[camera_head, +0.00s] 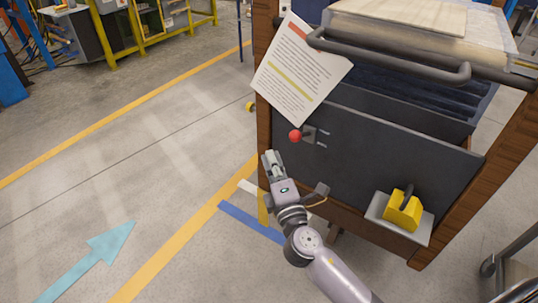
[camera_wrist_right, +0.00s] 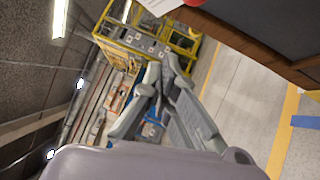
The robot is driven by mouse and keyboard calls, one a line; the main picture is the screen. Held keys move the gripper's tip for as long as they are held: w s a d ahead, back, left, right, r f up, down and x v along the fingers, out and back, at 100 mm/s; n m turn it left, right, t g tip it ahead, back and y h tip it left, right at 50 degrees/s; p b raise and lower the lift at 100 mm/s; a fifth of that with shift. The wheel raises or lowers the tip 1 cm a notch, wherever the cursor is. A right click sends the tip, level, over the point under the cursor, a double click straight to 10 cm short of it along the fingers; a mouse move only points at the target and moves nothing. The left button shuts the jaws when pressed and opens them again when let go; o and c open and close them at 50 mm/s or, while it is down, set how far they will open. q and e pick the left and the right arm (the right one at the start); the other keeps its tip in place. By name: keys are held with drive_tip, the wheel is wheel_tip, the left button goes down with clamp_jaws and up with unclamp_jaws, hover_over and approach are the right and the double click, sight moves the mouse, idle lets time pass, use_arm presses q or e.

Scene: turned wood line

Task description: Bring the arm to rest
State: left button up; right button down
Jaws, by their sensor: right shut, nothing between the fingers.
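My right arm (camera_head: 330,275) reaches up from the bottom of the head view. Its gripper (camera_head: 270,158) is shut and empty, pointing away in front of the dark cart's left corner, below a red knob (camera_head: 295,136). In the right wrist view the fingers of the gripper (camera_wrist_right: 168,72) are close together with nothing between them. I cannot tell from the head view how wide the gap to the cart panel is. My left gripper is not in view.
A dark cart (camera_head: 370,150) with wooden posts and a handle bar (camera_head: 390,60) fills the right side. A paper sheet (camera_head: 297,72) hangs on it. A yellow block (camera_head: 404,210) sits on a grey plate at its front. Open floor (camera_head: 120,190) lies to the left.

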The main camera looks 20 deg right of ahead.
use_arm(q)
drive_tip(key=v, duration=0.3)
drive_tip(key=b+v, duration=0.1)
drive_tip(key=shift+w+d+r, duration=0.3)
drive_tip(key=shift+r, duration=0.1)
use_arm(e)
drive_tip(key=s, duration=0.7)
drive_tip(key=shift+f, duration=0.35)
